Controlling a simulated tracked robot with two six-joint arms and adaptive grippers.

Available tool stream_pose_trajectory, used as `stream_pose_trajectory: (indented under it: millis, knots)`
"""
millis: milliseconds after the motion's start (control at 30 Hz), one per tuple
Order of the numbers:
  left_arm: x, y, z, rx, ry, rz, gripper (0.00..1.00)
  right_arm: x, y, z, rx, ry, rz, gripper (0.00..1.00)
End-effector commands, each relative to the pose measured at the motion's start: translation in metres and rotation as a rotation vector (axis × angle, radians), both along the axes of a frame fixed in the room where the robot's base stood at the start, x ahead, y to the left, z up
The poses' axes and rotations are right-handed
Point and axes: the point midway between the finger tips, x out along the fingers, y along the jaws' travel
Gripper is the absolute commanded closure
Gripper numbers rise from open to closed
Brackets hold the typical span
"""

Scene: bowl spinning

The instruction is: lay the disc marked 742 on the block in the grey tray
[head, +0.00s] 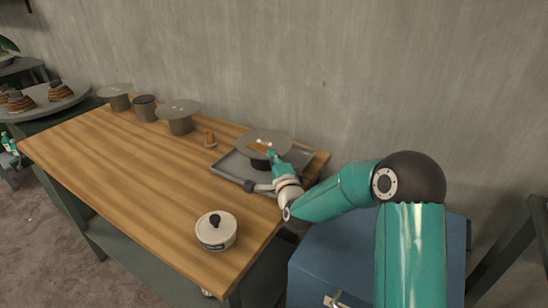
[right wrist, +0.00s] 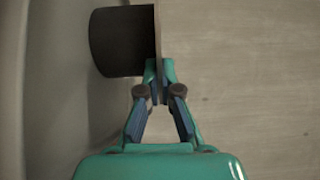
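A grey disc (head: 252,139) with an orange patch and small light marks is over the grey tray (head: 222,168) at the far right of the table; I cannot read a number on it. My right gripper (head: 272,157) is at its near edge. In the right wrist view the fingertips (right wrist: 159,72) are closed on the disc's thin edge (right wrist: 157,30), seen edge-on. The dark block (right wrist: 122,43) is right against the disc's underside there, with no clear gap. My left gripper is not in view.
Two more discs, a far one (head: 115,89) and a nearer one (head: 178,109), rest on blocks at the back, with a bare block (head: 145,108) between. A small orange-brown piece (head: 211,139) and a lidded white pot (head: 216,232) stand on the wooden table (head: 140,170). Its middle is clear.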

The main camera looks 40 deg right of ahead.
Motion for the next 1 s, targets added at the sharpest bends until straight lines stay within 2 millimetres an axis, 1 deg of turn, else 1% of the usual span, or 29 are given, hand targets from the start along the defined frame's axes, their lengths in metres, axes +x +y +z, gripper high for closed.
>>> stream_pose_trajectory:
  millis: [33, 200, 233, 467, 600, 667, 767, 867, 1000]
  knots:
    - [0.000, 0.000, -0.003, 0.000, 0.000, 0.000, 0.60, 0.000, 0.000, -0.002, -0.001, -0.002, 0.000, 1.00]
    - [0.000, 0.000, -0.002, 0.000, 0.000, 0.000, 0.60, 0.000, 0.000, -0.001, 0.000, 0.000, 0.000, 0.71]
    - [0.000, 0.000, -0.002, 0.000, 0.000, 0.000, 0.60, 0.000, 0.000, -0.001, 0.000, 0.000, 0.000, 0.69]
    - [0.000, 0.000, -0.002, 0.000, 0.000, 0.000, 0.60, 0.000, 0.001, -0.001, 0.000, 0.000, 0.001, 0.69]
    - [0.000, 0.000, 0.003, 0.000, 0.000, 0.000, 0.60, 0.001, 0.001, 0.002, 0.000, 0.000, 0.001, 0.69]
    - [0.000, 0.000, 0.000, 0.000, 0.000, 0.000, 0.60, -0.003, 0.003, 0.000, 0.000, 0.001, 0.002, 0.69]
    - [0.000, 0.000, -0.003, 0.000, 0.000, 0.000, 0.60, -0.015, 0.007, 0.000, 0.000, 0.000, 0.002, 0.69]
    - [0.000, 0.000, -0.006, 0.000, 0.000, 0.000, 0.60, -0.031, 0.013, -0.001, -0.001, 0.000, 0.002, 0.69]
    - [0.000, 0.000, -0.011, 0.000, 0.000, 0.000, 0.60, -0.058, 0.024, -0.001, -0.001, 0.000, 0.002, 0.69]
